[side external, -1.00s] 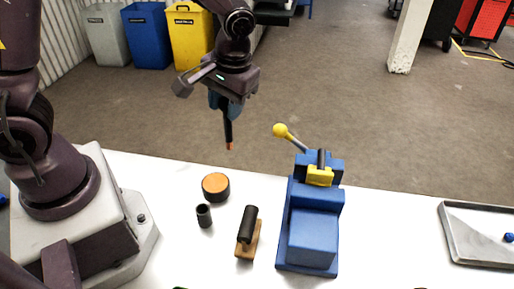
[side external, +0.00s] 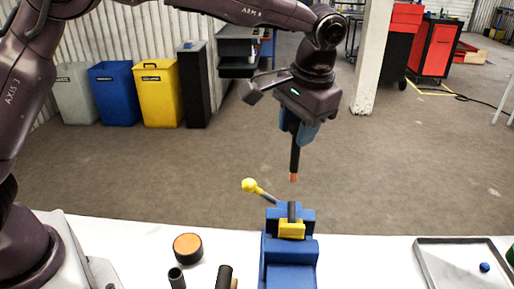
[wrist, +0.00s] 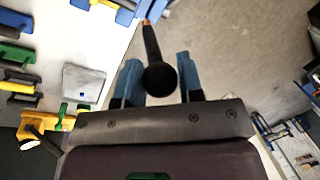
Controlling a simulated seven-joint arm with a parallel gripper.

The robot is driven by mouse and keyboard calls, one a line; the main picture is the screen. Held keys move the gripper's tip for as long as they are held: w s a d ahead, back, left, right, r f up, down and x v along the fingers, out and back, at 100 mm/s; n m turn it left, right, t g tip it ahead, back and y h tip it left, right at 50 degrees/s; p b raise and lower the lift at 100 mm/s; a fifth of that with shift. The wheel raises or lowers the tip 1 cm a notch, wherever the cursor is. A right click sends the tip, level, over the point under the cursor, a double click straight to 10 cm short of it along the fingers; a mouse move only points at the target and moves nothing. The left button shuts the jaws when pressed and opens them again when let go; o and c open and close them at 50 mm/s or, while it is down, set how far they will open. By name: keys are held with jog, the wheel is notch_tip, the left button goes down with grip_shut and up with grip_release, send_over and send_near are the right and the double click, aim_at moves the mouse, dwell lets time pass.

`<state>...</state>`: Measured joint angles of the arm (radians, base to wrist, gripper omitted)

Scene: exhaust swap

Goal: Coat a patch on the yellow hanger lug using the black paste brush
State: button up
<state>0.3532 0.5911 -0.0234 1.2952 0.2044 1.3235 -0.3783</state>
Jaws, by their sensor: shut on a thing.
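The black paste brush (side external: 295,158) hangs upright, orange tip down, from my gripper (side external: 299,128). My gripper's blue fingers are shut on it; in the wrist view the brush (wrist: 151,48) shows between the fingers (wrist: 158,84). The yellow hanger lug (side external: 291,230) sits at the top of the blue vise (side external: 290,270), with a dark rod standing at it. The brush tip is above the lug in the side view, with a clear gap. The vise's lower part is cut off by the picture edge.
A yellow-knobbed lever (side external: 250,186) rises left of the lug. An orange-topped round pot (side external: 188,248), a small black cup (side external: 176,278) and a black-handled tool (side external: 223,277) stand left of the vise. A grey tray (side external: 430,262) with a blue ball lies right, with bare table between.

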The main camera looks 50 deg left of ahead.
aim_at(294, 158)
jog(key=r, duration=0.3)
jog(key=shift+w+d+r+n, duration=0.15)
jog(key=shift+d+r+n, duration=0.1)
jog(key=shift+d+n, duration=0.15)
jog(key=shift+s+a+r, duration=0.1)
jog(key=shift+s+r, duration=0.1)
jog(key=shift+s, duration=0.1)
jog(key=shift+s+f, duration=0.1)
jog(key=shift+f, duration=3.65)
jog(key=shift+s+f, duration=0.1)
jog(key=shift+f, duration=0.2)
jog(key=shift+c, duration=0.2)
jog(key=shift+s+d, duration=2.15)
jog(key=shift+d, duration=0.15)
jog(key=shift+w+a+f, duration=0.1)
jog(key=shift+w+a, duration=2.1)
jog(key=shift+a, duration=0.05)
jog(key=shift+w+a, duration=0.15)
jog(key=shift+r, duration=4.1)
